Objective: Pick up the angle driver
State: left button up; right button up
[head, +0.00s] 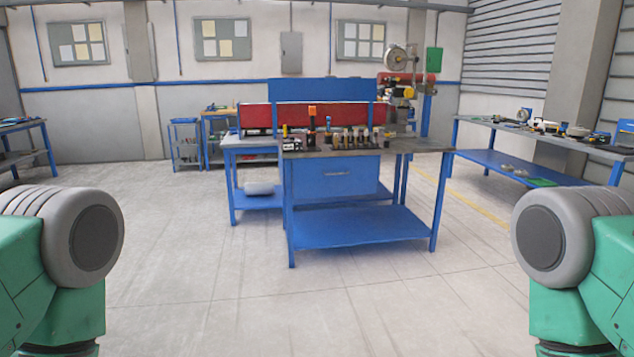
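A blue workbench (360,224) with a grey top stands ahead in the middle of the room. Several small tools (352,138) stand in a row on its top, and an orange and black tool (312,122) stands upright near its left part. They are too small and far to tell which one is the angle driver. Parts of my two arms show at the left and right edges. Neither of my grippers is in the picture.
A side bench (530,178) with several tools stands along the right wall. Another bench (22,126) is at the far left. A whitish bundle (259,188) lies on a low blue shelf. The floor (240,290) between me and the workbench is clear.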

aim_at(312, 109)
jog(key=i+z, duration=0.3)
jog(key=i, duration=3.55)
